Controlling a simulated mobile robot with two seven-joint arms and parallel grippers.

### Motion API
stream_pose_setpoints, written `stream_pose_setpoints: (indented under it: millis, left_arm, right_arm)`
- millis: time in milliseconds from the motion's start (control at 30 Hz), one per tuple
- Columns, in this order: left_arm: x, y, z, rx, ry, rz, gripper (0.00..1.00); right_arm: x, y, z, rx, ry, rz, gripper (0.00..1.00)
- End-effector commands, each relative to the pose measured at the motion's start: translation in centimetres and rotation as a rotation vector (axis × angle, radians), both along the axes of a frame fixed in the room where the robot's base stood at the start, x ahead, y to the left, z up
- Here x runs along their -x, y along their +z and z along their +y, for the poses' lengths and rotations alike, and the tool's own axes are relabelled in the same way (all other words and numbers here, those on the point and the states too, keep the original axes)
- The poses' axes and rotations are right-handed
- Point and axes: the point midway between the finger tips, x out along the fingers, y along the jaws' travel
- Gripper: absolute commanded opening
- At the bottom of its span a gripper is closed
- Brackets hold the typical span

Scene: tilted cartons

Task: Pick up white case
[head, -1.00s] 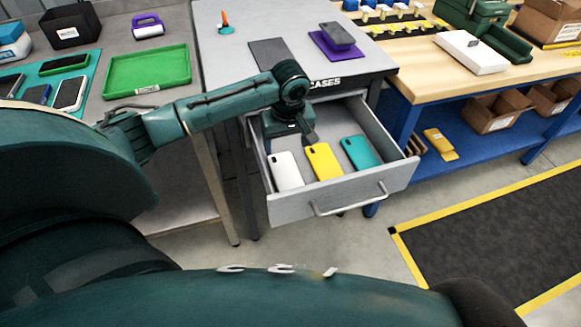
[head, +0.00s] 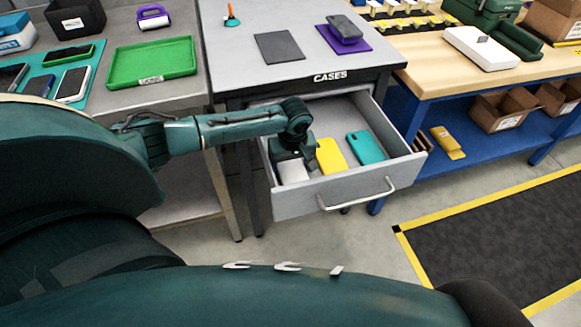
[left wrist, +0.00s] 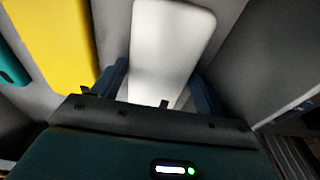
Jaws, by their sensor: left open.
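The white case (head: 293,171) lies in the open drawer (head: 345,197) labelled CASES, at the drawer's left side. In the head view my left gripper (head: 291,158) is right over it and hides its far part. In the left wrist view the white case (left wrist: 170,45) lies between the two fingers of my left gripper (left wrist: 160,90), which are open, one along each side of it. A yellow case (head: 331,157) lies just right of it, and a teal case (head: 366,148) lies farther right. The yellow case also shows in the left wrist view (left wrist: 52,40). My right gripper is not in view.
The drawer's walls stand close around the cases. Above the drawer, the table holds a grey mat (head: 279,48) and a purple mat (head: 338,42) with a dark phone on it. A green tray (head: 152,63) is on the left bench. A wooden bench (head: 430,75) stands at right.

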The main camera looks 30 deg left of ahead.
Motion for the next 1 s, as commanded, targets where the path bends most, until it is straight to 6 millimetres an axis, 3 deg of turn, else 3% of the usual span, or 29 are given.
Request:
stream_pose_setpoints:
  millis: [100, 433, 700, 867, 1000]
  left_arm:
    - [0.0, 0.1, 0.0, 0.001, 0.0, -0.001, 0.72]
    - [0.0, 0.1, 0.0, 0.0, 0.0, 0.0, 0.45]
    - [0.0, 0.4, 0.0, 0.001, 0.0, -0.002, 0.45]
    - [-0.1, 2.6, 0.0, 0.002, -0.001, -0.004, 0.45]
    - [-0.1, 6.1, 0.0, 0.002, -0.002, -0.004, 0.45]
  right_arm:
    - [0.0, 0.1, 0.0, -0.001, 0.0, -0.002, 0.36]
    - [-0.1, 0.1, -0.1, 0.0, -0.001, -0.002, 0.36]
    - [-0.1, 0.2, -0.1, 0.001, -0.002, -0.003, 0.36]
    - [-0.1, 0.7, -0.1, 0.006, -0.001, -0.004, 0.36]
    - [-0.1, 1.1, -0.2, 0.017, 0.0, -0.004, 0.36]
